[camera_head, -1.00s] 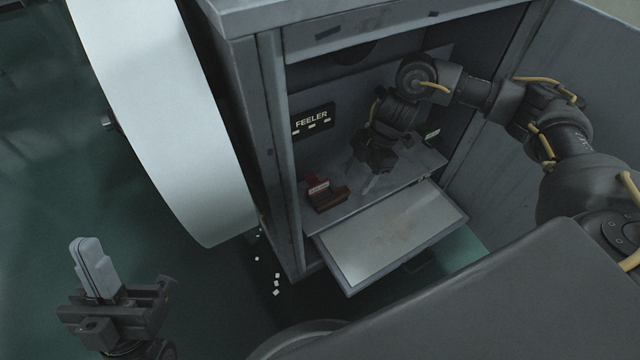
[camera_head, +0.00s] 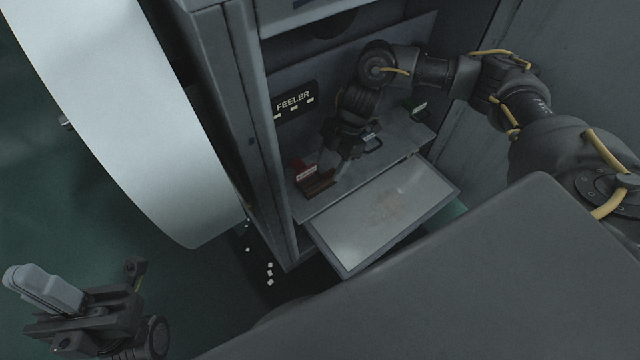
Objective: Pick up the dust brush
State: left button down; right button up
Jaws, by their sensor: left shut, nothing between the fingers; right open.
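A small red and dark brown object, which looks like the dust brush (camera_head: 317,187), lies at the left end of the shelf inside the grey cabinet. My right gripper (camera_head: 337,165) reaches in over the shelf, open, with its fingers pointing down just right of the brush. The fingers are dark and small, and I cannot tell whether they touch it. My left gripper (camera_head: 45,289) is at the lower left, outside the cabinet, shut and empty, far from the brush.
A pale tray (camera_head: 385,220) sticks out below the shelf (camera_head: 395,150). A dark FEELER sign (camera_head: 295,101) is on the cabinet's back wall. The cabinet's left post (camera_head: 262,140) stands close to the brush. A large white roll or panel (camera_head: 130,110) hangs at the left. White bits lie on the floor.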

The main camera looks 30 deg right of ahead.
aim_at(324, 176)
jog(key=b+x, duration=0.2)
jog(key=x, duration=0.3)
jog(key=shift+w+f, duration=0.1)
jog(key=shift+w, duration=0.05)
jog(key=shift+f, duration=0.2)
dwell(0.6)
jog(key=shift+c, duration=0.4)
jog(key=c, duration=1)
